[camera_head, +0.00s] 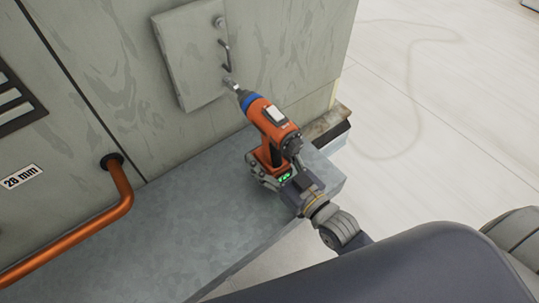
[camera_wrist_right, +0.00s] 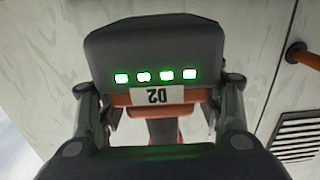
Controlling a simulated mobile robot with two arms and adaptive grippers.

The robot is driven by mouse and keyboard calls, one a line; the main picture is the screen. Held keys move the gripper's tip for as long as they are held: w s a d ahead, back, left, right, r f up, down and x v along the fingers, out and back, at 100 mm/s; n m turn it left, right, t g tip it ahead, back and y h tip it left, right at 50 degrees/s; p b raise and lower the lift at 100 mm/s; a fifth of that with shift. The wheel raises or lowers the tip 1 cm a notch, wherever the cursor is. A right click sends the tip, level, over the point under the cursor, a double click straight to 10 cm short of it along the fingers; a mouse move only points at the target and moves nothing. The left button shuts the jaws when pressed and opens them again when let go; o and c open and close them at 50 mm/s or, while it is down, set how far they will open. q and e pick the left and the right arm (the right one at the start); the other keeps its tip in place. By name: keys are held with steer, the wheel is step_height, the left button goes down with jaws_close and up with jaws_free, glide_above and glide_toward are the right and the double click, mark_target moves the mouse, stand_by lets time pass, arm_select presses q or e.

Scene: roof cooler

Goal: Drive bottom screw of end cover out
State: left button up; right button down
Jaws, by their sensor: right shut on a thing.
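The end cover (camera_head: 190,50) is a pale rectangular panel with a handle on the cooler's wall. A screw (camera_head: 219,22) shows near its top right. The bottom screw is hidden behind the tip of the orange and black driver (camera_head: 268,120), whose bit meets the cover's lower right edge; I cannot tell whether it is seated in the screw. My right gripper (camera_head: 268,172) is shut on the driver's grip. In the right wrist view the driver's base (camera_wrist_right: 155,60) shows green lights and a "D2" label between the fingers. My left gripper is not in view.
A grey metal ledge (camera_head: 190,205) runs below the wall, under the driver. An orange pipe (camera_head: 75,240) comes out of the wall at the left, near a "28 mm" label (camera_head: 21,177) and a dark vent (camera_head: 14,100). The pale roof floor (camera_head: 440,100) at the right is clear.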

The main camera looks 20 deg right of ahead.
mark_target(281, 168)
steer(key=shift+w+a+r, duration=0.2)
steer(key=shift+w, duration=0.3)
steer(key=shift+w+a+r, duration=0.15)
steer(key=shift+w, duration=0.3)
stand_by(1.1)
steer(key=shift+r+p, duration=0.1)
steer(key=shift+p, duration=0.5)
stand_by(0.4)
steer(key=shift+s+d+p, duration=0.1)
steer(key=shift+s+p, duration=0.05)
steer(key=shift+p, duration=0.35)
stand_by(0.6)
steer(key=shift+s, duration=0.15)
steer(key=shift+s+d+f, duration=0.2)
steer(key=shift+s, duration=0.35)
steer(key=shift+p+v, duration=1.05)
steer(key=shift+v, duration=1.7)
steer(key=shift+f, duration=0.1)
